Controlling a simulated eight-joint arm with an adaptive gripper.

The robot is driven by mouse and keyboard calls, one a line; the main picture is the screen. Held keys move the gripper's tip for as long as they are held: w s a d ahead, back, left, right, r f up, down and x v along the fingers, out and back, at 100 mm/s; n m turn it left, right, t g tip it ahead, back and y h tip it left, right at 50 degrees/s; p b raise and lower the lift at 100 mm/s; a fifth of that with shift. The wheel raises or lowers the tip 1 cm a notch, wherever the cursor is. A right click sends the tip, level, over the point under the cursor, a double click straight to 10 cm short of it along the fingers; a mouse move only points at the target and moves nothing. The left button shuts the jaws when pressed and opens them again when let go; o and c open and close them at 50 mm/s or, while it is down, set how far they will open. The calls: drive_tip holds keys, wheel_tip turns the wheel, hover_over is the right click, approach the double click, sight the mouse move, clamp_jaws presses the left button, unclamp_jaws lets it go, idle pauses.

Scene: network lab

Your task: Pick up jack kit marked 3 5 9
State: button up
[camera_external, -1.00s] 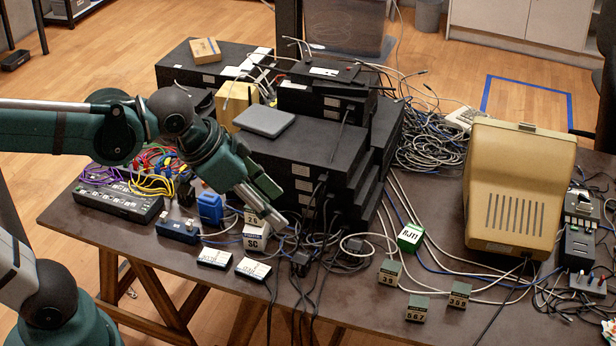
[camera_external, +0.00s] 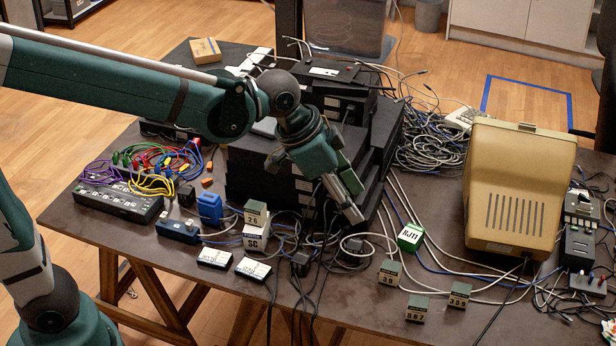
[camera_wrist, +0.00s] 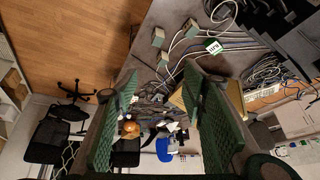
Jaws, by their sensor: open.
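The jack kit marked 3 5 9 (camera_external: 459,295) is a small grey-green block with a dark number label, standing on the table's front right part. In the wrist view the small block (camera_wrist: 163,58) nearest the beige monitor appears to be it; its label is not readable there. My gripper (camera_external: 354,203) is open and empty, in the air in front of the black equipment stack, left of and above the kit. Its two green fingers (camera_wrist: 161,78) spread wide in the wrist view.
Similar blocks marked 3 9 (camera_external: 388,272) and 5 6 7 (camera_external: 417,308) stand left of the kit. A green-and-white RJ11 box (camera_external: 410,237) is behind them. The beige monitor (camera_external: 516,190) rises behind right. Loose cables (camera_external: 480,275) run close to the blocks.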

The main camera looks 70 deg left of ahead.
drive_tip(key=w+d+f+m+g+h+b, duration=0.1)
drive_tip(key=w+f, duration=0.5)
drive_tip(key=w, duration=0.2)
drive_tip(key=w+d+f+m, duration=0.1)
drive_tip(key=w+f+m, duration=0.1)
drive_tip(key=w+f, duration=0.5)
drive_tip(key=m+g+h+b, duration=0.1)
drive_tip(key=m, duration=0.2)
hover_over(465, 292)
drive_tip(key=s+a, duration=0.1)
drive_tip(key=s, duration=0.1)
drive_tip(key=shift+w+f, duration=0.1)
drive_tip(key=shift+f, duration=9.3)
drive_tip(key=shift+x, duration=1.3)
drive_tip(key=shift+a+b+x, duration=0.2)
drive_tip(key=shift+b+x, duration=0.35)
drive_tip(key=shift+x, duration=2.05)
drive_tip(key=c, duration=1)
